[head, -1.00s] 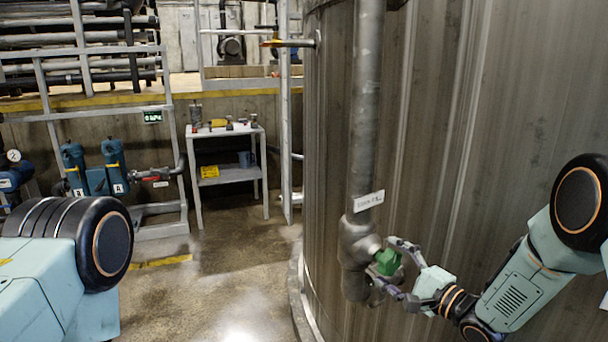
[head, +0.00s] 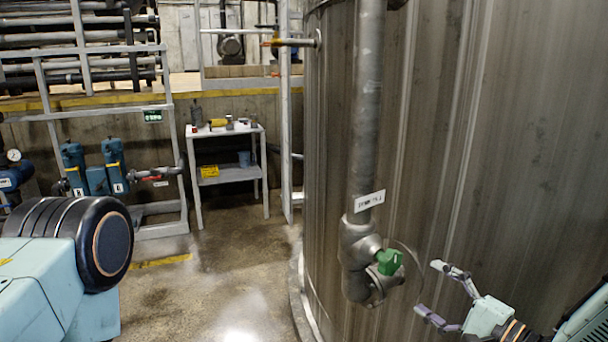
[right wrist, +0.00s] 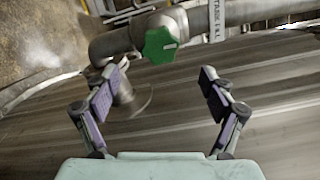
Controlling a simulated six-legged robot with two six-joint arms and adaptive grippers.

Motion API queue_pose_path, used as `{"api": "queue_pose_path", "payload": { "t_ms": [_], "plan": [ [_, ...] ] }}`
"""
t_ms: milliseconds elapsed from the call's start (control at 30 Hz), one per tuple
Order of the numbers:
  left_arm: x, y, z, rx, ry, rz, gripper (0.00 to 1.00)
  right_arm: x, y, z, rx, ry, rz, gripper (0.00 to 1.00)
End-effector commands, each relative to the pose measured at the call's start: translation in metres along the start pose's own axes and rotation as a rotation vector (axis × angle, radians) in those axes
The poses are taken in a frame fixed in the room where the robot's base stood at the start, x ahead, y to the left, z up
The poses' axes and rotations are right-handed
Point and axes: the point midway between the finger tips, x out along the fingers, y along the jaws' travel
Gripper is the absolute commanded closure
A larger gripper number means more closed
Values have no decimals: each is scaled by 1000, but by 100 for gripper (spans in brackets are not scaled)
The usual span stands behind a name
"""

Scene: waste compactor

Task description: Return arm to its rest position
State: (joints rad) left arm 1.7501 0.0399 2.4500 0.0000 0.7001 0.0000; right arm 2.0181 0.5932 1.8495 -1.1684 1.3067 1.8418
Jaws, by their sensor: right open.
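My right gripper (head: 428,288) is open and empty, to the right of the green valve knob (head: 389,262) and clear of it. The knob sits on a grey pipe valve body (head: 358,245) against the large metal tank. In the right wrist view, the open fingers (right wrist: 158,98) frame bare tank wall and part of the pipe fitting, with the green knob (right wrist: 159,45) beyond the fingertips. My left arm (head: 50,260) shows at the left edge of the head view, but its gripper is out of view.
The tank wall (head: 520,120) fills the right side, close to my right arm. A vertical pipe (head: 367,110) with a white label (head: 370,200) runs down it. A small grey table (head: 228,172) with items stands further back. Open floor (head: 215,270) lies left of the tank.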

Motion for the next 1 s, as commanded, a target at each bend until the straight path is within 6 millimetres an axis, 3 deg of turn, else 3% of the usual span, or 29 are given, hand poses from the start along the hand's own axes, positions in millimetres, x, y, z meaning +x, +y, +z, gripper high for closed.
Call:
{"api": "queue_pose_path", "payload": {
  "t_ms": [133,367,667,1000],
  "plan": [
    [0,0,0,0,0,0,57,-12,0,0,3,2,-3,17],
    [0,0,0,0,0,0,57,8,1,1,-2,-2,3,17],
    [0,0,0,0,0,0,57,45,1,1,-3,-4,1,17],
    [0,0,0,0,0,0,57,101,1,1,-3,-3,1,17]
  ]
}}
